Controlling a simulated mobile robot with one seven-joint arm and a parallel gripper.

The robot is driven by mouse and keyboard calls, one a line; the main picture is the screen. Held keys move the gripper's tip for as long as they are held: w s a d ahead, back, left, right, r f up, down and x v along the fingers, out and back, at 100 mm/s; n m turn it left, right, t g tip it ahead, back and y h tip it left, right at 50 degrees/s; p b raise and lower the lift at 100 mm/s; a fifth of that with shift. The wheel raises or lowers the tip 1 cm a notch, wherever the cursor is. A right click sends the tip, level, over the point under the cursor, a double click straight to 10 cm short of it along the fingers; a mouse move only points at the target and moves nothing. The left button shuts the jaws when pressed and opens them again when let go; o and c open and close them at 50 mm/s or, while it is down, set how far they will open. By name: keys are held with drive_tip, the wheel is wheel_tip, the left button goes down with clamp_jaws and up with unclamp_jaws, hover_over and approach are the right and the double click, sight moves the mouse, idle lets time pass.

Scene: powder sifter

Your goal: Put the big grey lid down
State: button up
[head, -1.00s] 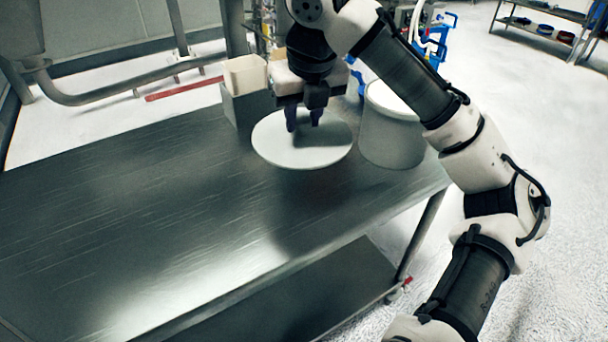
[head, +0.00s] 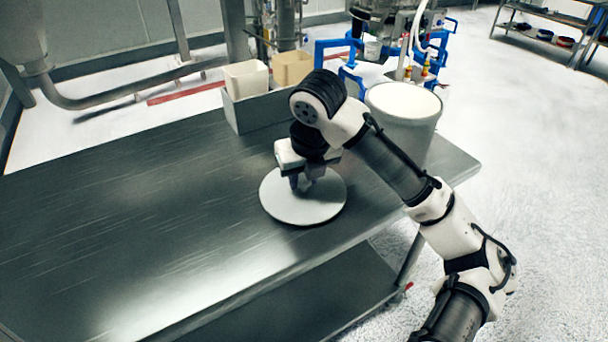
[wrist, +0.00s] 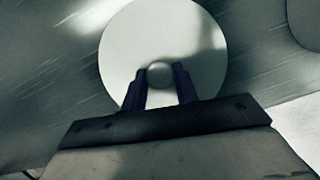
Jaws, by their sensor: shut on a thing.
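The big grey lid (head: 292,209) is a round pale disc at the table's middle right, near its front edge. It lies flat, at or just above the tabletop; I cannot tell whether it touches. My gripper (head: 308,180) is above the lid's centre and shut on its knob. In the wrist view the lid (wrist: 187,30) fills the upper middle. There the gripper's dark fingers (wrist: 160,82) stand on either side of the small round knob (wrist: 160,74). The underside of the lid is hidden.
A big grey bucket (head: 405,125) full of white powder stands open at the table's right end. A grey bin (head: 255,113) with two cream containers stands at the back. The steel table (head: 120,230) is bare to the left.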

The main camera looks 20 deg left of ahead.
sight(310, 202)
drive_tip(key=shift+f, duration=0.2)
drive_tip(key=o, duration=1.1)
drive_tip(key=shift+c, duration=0.2)
drive_tip(key=shift+r, duration=0.1)
drive_tip(key=v, duration=1.2)
drive_tip(key=shift+a+r, duration=0.1)
